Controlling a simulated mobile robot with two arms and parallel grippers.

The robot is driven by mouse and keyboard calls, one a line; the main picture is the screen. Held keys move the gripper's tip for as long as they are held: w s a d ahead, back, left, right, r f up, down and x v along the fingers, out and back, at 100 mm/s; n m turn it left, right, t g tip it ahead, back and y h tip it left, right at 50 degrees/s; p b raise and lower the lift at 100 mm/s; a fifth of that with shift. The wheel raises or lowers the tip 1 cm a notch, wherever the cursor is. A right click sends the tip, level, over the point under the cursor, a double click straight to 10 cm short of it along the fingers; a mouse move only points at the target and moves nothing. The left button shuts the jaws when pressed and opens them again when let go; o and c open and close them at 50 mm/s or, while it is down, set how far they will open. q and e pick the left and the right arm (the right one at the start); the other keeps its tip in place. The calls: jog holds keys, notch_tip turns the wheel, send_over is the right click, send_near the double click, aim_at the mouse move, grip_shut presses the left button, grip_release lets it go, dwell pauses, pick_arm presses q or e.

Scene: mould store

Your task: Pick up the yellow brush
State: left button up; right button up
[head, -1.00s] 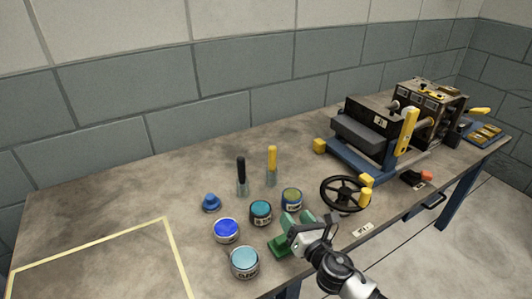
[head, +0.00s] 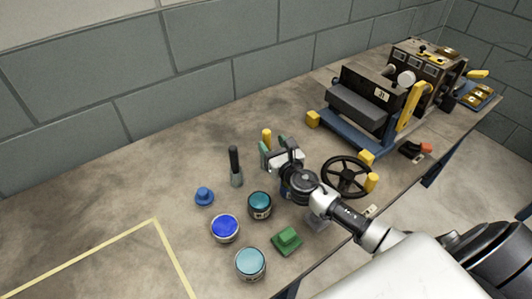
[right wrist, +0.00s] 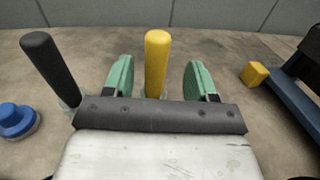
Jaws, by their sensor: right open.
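The yellow brush (head: 267,136) stands upright on the bench. In the head view only the upper part of its handle shows; my right gripper hides the rest. In the right wrist view the yellow handle (right wrist: 157,62) rises between the two green fingertips, with a gap on each side. My right gripper (head: 273,150) is open and empty around or just in front of the brush; I cannot tell the exact depth. The brush's lower end is hidden behind the gripper body. My left gripper is not in view.
A black-handled brush (head: 234,165) stands close left of the yellow one. A black handwheel (head: 346,176) and a machine (head: 362,105) stand right. The left bench is clear.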

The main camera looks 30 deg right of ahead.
aim_at(264, 134)
jog(key=w, duration=0.5)
jog(key=shift+w+a+r, duration=0.2)
jog(key=shift+s, duration=0.1)
jog(key=c, duration=1)
jog(key=shift+c, duration=0.2)
jog(key=shift+r, duration=0.15)
